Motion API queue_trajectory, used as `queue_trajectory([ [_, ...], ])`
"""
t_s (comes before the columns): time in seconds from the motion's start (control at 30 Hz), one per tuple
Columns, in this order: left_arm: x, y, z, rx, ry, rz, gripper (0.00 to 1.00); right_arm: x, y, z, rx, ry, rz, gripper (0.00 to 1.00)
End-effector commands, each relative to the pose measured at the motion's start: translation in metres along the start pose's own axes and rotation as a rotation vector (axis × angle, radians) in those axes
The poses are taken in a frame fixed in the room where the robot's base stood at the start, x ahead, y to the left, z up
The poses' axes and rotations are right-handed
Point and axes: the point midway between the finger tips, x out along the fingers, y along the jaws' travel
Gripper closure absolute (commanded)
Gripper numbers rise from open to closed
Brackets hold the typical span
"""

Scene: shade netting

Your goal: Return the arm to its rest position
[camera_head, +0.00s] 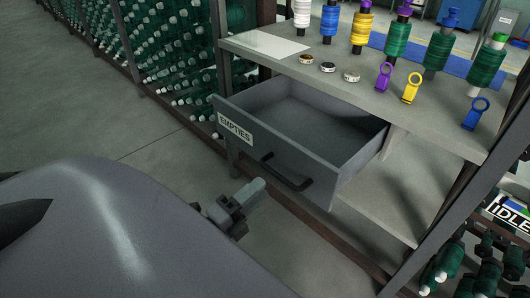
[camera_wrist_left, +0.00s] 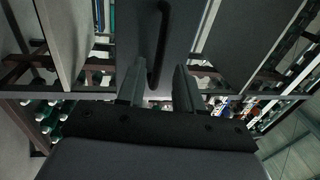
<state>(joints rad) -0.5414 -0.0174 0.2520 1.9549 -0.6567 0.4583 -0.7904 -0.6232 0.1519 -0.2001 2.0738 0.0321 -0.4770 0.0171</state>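My left gripper (camera_head: 246,198) is in front of the open drawer, just left of its black handle (camera_head: 286,172) in the head view. In the left wrist view its two fingers (camera_wrist_left: 158,88) stand apart with nothing held between them. The handle (camera_wrist_left: 159,45) shows ahead of the gap between the fingers. In the head view the fingertips look apart from the handle. The grey drawer (camera_head: 345,165) is pulled out, its front labelled "EMPTIES", and its visible inside is empty. My right gripper is not in view.
The worktop (camera_head: 400,100) above the drawer holds several thread spools, coloured ring-topped tags, small discs and a white sheet (camera_head: 265,43). Racks of green spools (camera_head: 165,45) stand at the left. A lower shelf (camera_head: 385,215) is beside the drawer. The floor at left is clear.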

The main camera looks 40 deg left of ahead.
Motion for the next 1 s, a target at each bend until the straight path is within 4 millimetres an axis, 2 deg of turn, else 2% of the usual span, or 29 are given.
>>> queue_trajectory([
  [0.7,-0.003,0.001,-0.001,-0.030,-0.006,0.006,0.65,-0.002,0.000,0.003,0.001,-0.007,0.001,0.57],
  [0.77,-0.002,0.004,-0.002,-0.088,-0.020,0.023,0.65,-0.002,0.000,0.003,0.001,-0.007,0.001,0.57],
  [0.87,0.000,0.014,-0.007,-0.278,-0.066,0.080,0.65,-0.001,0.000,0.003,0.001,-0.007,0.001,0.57],
  [1.0,-0.005,0.045,-0.029,-0.680,-0.168,0.236,0.65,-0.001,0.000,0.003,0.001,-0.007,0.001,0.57],
])
